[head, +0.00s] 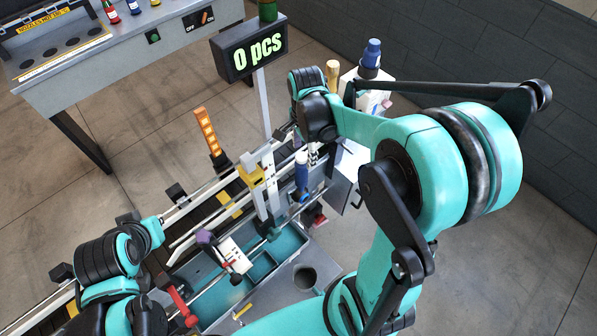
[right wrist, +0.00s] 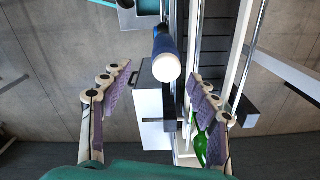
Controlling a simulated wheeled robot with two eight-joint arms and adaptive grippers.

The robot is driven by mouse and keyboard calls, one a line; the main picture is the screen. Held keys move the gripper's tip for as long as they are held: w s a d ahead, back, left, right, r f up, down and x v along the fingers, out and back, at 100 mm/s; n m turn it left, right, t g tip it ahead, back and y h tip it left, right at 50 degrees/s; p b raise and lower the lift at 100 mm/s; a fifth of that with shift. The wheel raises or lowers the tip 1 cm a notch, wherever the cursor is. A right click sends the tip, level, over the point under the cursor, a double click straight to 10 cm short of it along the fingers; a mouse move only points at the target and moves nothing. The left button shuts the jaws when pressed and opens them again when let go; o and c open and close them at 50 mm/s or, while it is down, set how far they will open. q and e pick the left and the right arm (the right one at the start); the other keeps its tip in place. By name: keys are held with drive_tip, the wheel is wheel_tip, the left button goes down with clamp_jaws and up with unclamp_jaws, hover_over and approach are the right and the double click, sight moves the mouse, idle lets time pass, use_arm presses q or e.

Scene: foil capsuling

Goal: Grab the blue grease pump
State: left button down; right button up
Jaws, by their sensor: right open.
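The blue grease pump (head: 301,175) stands upright in the head view, with a white top, at the middle of the bench beside a pale upright post. In the right wrist view, the pump (right wrist: 164,55) shows its round white end towards the camera, between and beyond the fingers. My right gripper (right wrist: 160,98) is open and empty, with purple pads on both sides, apart from the pump. In the head view my right wrist hangs above and behind the pump and largely hides its gripper.
A display reading "0 pcs" (head: 252,48) stands on a post behind the pump. Rails and an orange light bar (head: 207,132) lie to the left. A blue-capped bottle (head: 372,54) stands at the back right. A green item (right wrist: 200,135) lies near the right finger.

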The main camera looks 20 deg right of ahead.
sight(302, 166)
drive_tip(key=shift+w+f, duration=0.8)
drive_tip(key=f, duration=0.2)
drive_tip(key=f+b, duration=0.1)
drive_tip(key=f, duration=0.4)
drive_tip(key=shift+s+a+f, duration=0.1)
drive_tip(key=shift+s+a, duration=0.05)
drive_tip(key=shift+s, duration=0.2)
use_arm(q)
drive_tip(key=shift+x, duration=1.1)
drive_tip(key=shift+s, duration=0.15)
drive_tip(key=shift+f, duration=0.1)
use_arm(e)
clamp_jaws()
